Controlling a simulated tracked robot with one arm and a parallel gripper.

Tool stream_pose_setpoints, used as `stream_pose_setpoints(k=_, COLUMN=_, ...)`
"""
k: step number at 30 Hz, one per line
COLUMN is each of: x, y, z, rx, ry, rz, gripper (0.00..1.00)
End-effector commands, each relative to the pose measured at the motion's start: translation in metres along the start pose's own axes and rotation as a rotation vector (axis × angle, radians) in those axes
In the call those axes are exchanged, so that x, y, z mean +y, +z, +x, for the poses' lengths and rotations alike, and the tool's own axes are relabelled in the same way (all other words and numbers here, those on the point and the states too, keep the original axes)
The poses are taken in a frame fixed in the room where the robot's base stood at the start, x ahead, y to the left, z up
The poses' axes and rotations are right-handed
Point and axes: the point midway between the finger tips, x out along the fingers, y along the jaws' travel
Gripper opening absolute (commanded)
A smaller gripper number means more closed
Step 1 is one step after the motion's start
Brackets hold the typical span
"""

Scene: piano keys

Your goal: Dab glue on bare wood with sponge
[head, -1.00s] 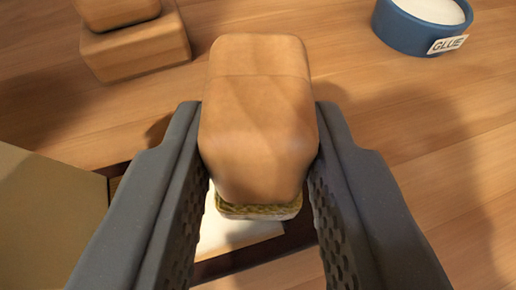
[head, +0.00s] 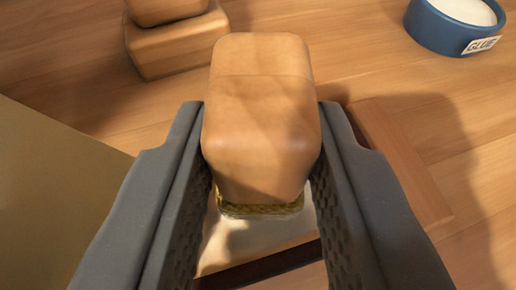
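My gripper (head: 262,150) is shut on the wooden block handle of the sponge (head: 262,115), with one dark finger on each side. The sponge's yellow-green pad (head: 262,208) shows under the handle and faces down. A pale, partly shadowed surface (head: 230,250) lies just below the pad; I cannot tell whether they touch. The blue glue pot (head: 455,32), labelled GLUE and holding white glue (head: 468,9), stands at the upper right, apart from my gripper. I cannot tell for sure which surface is the bare wood.
Another stepped wooden block (head: 180,40) stands at the upper left. A flat tan panel (head: 55,200) fills the left side. A wooden strip (head: 395,160) lies right of my gripper, and a dark strip (head: 265,268) runs below the pale surface. The wooden table (head: 345,50) is clear between block and pot.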

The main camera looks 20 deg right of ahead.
Motion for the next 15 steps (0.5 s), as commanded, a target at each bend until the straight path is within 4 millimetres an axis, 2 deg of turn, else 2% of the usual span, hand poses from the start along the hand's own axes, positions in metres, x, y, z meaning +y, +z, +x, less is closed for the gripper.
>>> stream_pose_setpoints(k=9, x=0.025, y=0.0, z=0.007, rx=-0.002, ry=0.003, rz=0.0, gripper=0.04)
stream_pose_setpoints(k=15, x=0.026, y=-0.002, z=0.007, rx=-0.003, ry=0.001, rz=-0.002, gripper=0.04)
